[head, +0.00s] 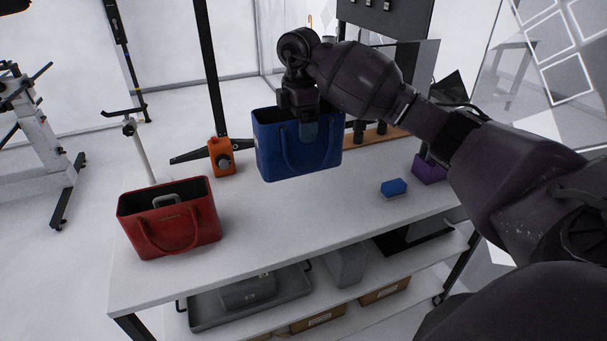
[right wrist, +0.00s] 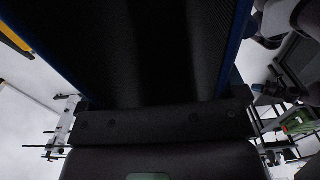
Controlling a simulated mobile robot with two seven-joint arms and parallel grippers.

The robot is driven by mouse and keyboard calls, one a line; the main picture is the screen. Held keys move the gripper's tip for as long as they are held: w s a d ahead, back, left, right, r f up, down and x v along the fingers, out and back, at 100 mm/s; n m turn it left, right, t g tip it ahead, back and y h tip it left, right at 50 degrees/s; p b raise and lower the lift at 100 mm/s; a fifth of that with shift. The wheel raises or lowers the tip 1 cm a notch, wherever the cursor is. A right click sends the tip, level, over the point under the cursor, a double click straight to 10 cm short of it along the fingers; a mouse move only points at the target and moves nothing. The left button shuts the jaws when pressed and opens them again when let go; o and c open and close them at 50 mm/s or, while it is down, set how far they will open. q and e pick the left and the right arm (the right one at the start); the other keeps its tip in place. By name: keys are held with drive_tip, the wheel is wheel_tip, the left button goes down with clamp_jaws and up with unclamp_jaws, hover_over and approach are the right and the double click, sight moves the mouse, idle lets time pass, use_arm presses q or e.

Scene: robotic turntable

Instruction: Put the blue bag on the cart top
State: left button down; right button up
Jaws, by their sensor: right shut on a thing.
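The blue bag (head: 291,150) hangs upright from my right gripper (head: 304,116) in the head view. The gripper is shut on the bag's top edge, and its fingertips are partly hidden by the bag. The bag appears to be above the white cart top (head: 290,215), toward its back edge; I cannot tell the exact gap under it. In the right wrist view, the bag's dark inside with blue edges (right wrist: 236,45) fills the upper middle, right against the gripper (right wrist: 160,120). My left gripper is in neither view.
A red bag (head: 170,222) stands at the left of the cart top. An orange object (head: 222,157) stands at the back, a blue sponge-like block (head: 393,187) at the right, a purple box (head: 430,170) beyond. The front middle is clear. A grey tray (head: 205,316) sits on the lower shelf.

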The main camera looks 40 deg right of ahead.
sight(300, 157)
wheel_tip(300, 157, down, 8)
drive_tip(key=shift+r, duration=0.1)
drive_tip(key=shift+f, duration=0.65)
wheel_tip(300, 157, down, 5)
drive_tip(key=shift+r+b, duration=0.1)
drive_tip(key=shift+b, duration=0.4)
drive_tip(key=shift+f, duration=0.2)
drive_tip(key=o, duration=1.1)
drive_tip(key=shift+o, duration=0.2)
